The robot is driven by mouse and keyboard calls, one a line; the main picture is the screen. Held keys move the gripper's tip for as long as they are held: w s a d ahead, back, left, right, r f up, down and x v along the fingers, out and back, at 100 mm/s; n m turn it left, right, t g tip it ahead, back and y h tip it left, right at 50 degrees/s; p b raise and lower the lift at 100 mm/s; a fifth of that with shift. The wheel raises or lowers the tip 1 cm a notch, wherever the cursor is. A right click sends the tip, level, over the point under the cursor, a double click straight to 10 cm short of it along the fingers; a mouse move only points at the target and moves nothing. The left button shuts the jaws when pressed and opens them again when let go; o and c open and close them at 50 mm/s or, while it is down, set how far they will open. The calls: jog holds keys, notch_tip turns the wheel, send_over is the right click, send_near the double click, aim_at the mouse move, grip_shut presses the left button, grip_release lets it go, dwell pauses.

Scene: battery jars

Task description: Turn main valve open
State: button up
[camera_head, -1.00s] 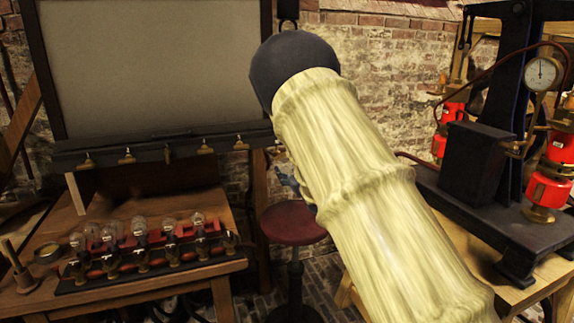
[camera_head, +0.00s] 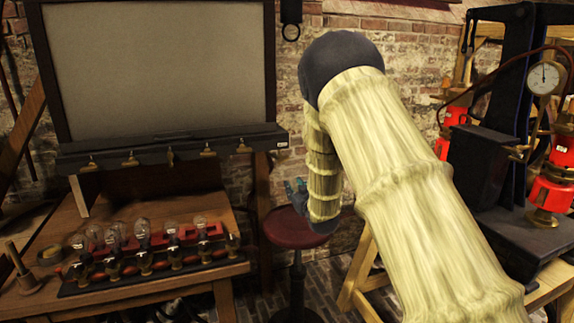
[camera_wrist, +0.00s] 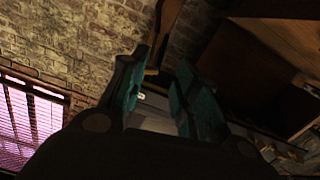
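My gripper (camera_head: 294,188) shows small and partly hidden behind my forearm in the head view, by the red stool. In the wrist view its two teal fingers (camera_wrist: 160,95) stand apart, with nothing between them but background. No thing can be clearly picked out as the main valve. Brass fittings (camera_head: 524,150) sit beside the gauge on the dark press at the right, well away from my gripper. A dial gauge (camera_head: 543,77) and red-and-brass cylinders (camera_head: 550,188) are on that machine. My arm covers part of the press.
A wooden table (camera_head: 205,277) at the left bears a row of glass bulbs (camera_head: 143,230) on a dark base. A large framed panel (camera_head: 155,70) stands behind it. A red-topped stool (camera_head: 290,232) stands in the middle. The press (camera_head: 522,250) rests on a wooden stand at the right.

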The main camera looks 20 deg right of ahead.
notch_tip(320, 180, down, 4)
jog(key=a+m, duration=0.1)
jog(key=m, duration=0.3)
jog(key=m+p, duration=0.2)
jog(key=m, duration=0.9)
send_near(284, 161)
jog(key=w+p, duration=0.1)
jog(key=w, duration=0.8)
jog(key=shift+w+f+t, duration=0.25)
jog(key=shift+w+t, duration=0.05)
jog(key=shift+w, duration=0.1)
grip_shut()
